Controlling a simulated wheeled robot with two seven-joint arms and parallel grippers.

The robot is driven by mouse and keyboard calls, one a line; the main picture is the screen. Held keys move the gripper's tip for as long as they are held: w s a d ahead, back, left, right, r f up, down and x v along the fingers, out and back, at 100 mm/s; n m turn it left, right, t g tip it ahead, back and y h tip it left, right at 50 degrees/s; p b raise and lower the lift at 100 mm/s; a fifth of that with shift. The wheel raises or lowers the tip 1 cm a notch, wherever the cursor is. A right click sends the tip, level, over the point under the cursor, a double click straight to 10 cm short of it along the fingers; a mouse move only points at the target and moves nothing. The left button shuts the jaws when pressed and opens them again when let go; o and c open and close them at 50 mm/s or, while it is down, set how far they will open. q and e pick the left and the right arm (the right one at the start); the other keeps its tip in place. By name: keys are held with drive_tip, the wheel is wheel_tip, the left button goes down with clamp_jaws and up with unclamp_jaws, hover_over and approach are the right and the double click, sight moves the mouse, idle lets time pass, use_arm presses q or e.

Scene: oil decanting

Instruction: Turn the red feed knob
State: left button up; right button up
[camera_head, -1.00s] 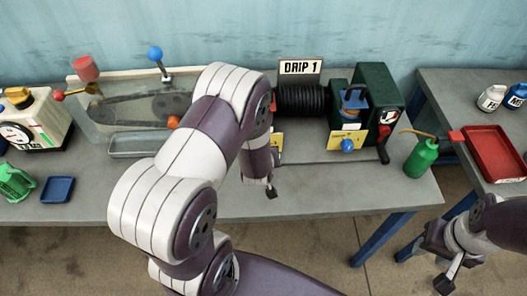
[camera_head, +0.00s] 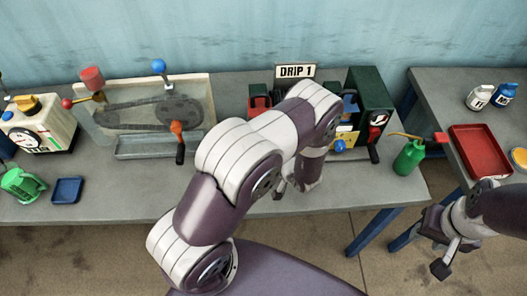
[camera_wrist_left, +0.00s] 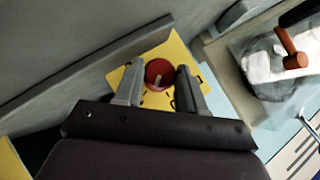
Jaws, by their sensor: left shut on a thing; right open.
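The red feed knob (camera_wrist_left: 159,74), with a pale pointer mark, sits on a yellow plate (camera_wrist_left: 190,63) in the left wrist view. My left gripper (camera_wrist_left: 161,82) has one finger on each side of the knob and is shut on it. In the head view my left arm hides the knob, and only part of the left gripper (camera_head: 281,190) shows beside the DRIP 1 machine (camera_head: 371,92). My right gripper (camera_head: 440,253) is open and empty at the lower right, off the bench.
The belt unit (camera_head: 150,110) stands left of my left arm. A green oil can (camera_head: 409,158) stands right of the machine. A red tray (camera_head: 480,150) lies on the right bench. A blue tray (camera_head: 67,190) lies at the left. The front middle of the bench is clear.

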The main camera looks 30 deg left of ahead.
use_arm(q)
drive_tip(key=shift+w+d+f+m+g+y+b, duration=0.1)
drive_tip(key=shift+m+g+y+b, duration=0.1)
drive_tip(key=shift+m+y+b, duration=0.35)
drive_tip(key=shift+d+f+m+g+y+b, duration=0.1)
drive_tip(key=shift+m+g+y+b, duration=0.2)
drive_tip(key=shift+y, duration=0.45)
drive_tip(key=o, duration=1.1)
drive_tip(key=shift+c, duration=0.2)
drive_tip(key=shift+a, duration=0.1)
